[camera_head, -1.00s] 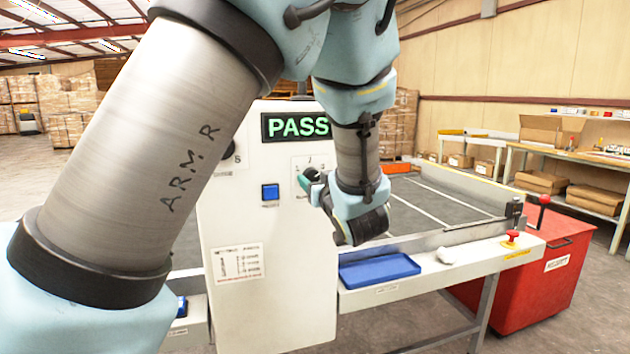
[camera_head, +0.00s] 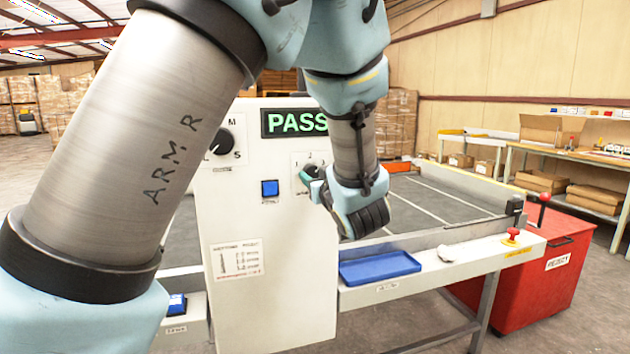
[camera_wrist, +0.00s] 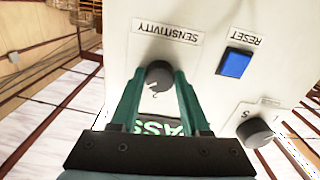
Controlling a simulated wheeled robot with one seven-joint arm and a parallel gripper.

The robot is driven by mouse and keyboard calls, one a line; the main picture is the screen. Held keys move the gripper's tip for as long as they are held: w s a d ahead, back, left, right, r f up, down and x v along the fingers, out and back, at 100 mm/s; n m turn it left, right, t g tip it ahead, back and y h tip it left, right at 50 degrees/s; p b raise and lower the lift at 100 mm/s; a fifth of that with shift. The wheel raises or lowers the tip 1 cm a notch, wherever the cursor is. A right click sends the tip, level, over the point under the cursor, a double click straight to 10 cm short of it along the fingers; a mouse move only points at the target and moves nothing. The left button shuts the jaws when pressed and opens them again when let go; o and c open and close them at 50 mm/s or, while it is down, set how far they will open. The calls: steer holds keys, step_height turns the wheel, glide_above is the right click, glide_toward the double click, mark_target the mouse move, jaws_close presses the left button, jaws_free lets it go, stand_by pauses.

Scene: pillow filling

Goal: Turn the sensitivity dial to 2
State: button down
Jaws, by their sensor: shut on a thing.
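The sensitivity dial (camera_wrist: 158,74) is a dark round knob on the white machine panel, under an upside-down SENSITIVITY label (camera_wrist: 167,31) in the wrist view. My gripper (camera_wrist: 159,82) has its two green fingers closed on either side of the dial, gripping it. A pale pointer mark shows on the knob and a small digit beside it, but I cannot read the setting surely. In the head view my gripper (camera_head: 311,180) is at the panel's right part and its fingers hide most of the dial.
A blue RESET button (camera_head: 270,188) sits left of the dial. A second knob (camera_head: 218,142) with letters is further left. A green PASS display (camera_head: 296,123) is above. A blue tray (camera_head: 380,267) lies on the ledge below, and a red bin (camera_head: 545,262) stands right.

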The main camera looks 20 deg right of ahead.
steer(key=n+b, duration=0.1)
steer(key=b, duration=0.1)
steer(key=n+b, duration=0.4)
steer(key=shift+f, duration=0.3)
steer(key=n+b, duration=0.4)
steer(key=shift+b, duration=0.35)
steer(key=shift+r+n+b, duration=0.2)
steer(key=shift+n+b, duration=0.6)
steer(key=shift+b, duration=0.05)
steer(key=shift+r, duration=0.1)
steer(key=shift+c, duration=1.9)
jaws_free()
steer(key=s+a, duration=0.1)
steer(key=s, duration=0.9)
steer(key=shift+s+b, duration=0.35)
steer(key=shift+s, duration=0.05)
steer(key=shift+s+a, duration=0.1)
